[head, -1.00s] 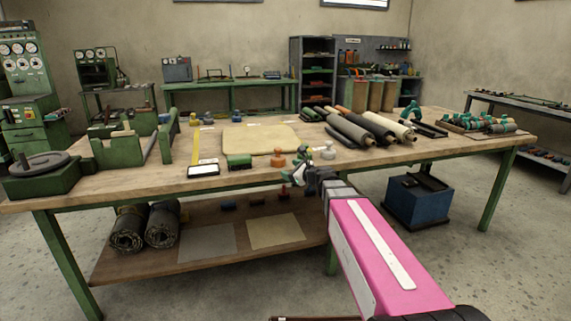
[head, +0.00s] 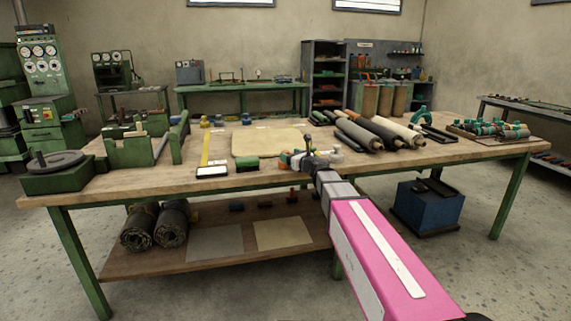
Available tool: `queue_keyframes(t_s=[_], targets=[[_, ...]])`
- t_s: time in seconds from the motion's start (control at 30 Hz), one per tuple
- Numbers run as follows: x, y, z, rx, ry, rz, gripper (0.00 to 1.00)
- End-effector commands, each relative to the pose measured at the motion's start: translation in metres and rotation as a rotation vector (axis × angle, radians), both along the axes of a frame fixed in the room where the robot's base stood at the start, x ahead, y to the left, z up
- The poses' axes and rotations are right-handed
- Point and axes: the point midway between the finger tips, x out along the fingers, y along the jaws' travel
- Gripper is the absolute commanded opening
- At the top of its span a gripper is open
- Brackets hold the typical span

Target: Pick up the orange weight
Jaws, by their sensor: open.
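An orange weight (head: 285,158) stands on the wooden table near its front edge, just left of my gripper and partly covered by it. My gripper (head: 299,161) is open and reaches over the table's front edge, close beside the orange weight. The picture is too small to tell whether they touch or whether the weight is between the fingers.
A pale weight (head: 336,156) stands just right of my gripper, and a green block (head: 246,164) stands to the left. A tan sheet (head: 262,142) lies behind. Several rolls (head: 358,134) lie to the right on the table (head: 420,158).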

Motion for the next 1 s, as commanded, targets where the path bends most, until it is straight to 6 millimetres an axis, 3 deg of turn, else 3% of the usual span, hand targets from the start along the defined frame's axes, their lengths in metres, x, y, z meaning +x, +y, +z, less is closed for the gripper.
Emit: queue_keyframes(t_s=[0.2,0.5,0.7,0.73,1.0], targets=[[0.027,0.021,0.001,0.0,0.0,0.001,0.69],[0.03,0.025,0.001,-0.001,-0.001,0.0,0.69],[0.029,0.025,0.001,-0.001,-0.001,0.0,0.04],[0.029,0.025,0.001,-0.001,-0.001,0.0,0.0],[0.029,0.025,0.002,0.001,-0.001,0.001,0.0]])
